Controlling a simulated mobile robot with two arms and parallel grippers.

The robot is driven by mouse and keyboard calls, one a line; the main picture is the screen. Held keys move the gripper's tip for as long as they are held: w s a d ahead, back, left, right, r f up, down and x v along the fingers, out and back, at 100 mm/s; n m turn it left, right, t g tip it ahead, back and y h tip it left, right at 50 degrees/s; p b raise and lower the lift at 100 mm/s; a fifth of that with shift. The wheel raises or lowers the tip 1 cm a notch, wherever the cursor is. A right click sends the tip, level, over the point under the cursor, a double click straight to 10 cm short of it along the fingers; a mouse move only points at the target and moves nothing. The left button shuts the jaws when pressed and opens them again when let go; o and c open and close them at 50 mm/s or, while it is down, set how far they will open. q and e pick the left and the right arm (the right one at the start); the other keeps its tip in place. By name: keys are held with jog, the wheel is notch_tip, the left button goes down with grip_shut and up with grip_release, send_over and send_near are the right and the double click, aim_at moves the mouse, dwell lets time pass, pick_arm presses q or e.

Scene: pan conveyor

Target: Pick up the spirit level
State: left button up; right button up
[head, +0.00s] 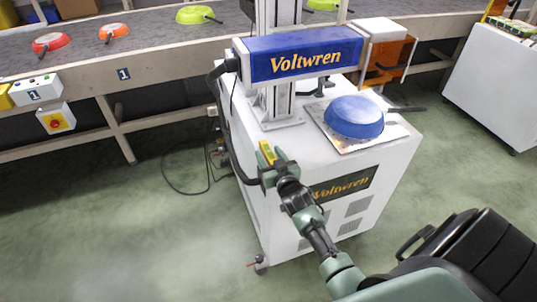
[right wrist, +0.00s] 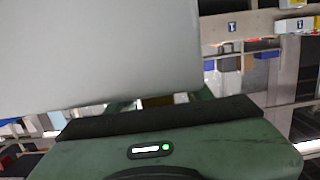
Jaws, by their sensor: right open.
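The yellow spirit level (head: 267,152) lies near the left front edge of the white cabinet's top in the head view. My right gripper (head: 271,164) is open, with its fingertips right at the near end of the spirit level. From the head view I cannot tell whether the level is between the fingers or whether they touch it. In the right wrist view a large pale surface fills the upper left, and I cannot make out the level there. My left gripper is not in view.
The white cabinet (head: 285,215) carries a blue Voltwren marking unit (head: 302,54) on a column and a blue pan (head: 354,117) on a plate. A black cable hangs at its left edge. A conveyor (head: 150,45) with colored pans runs behind. Green floor is open at left.

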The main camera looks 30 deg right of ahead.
jog(key=shift+w+d+f, duration=0.1)
jog(key=shift+w, duration=0.25)
grip_shut()
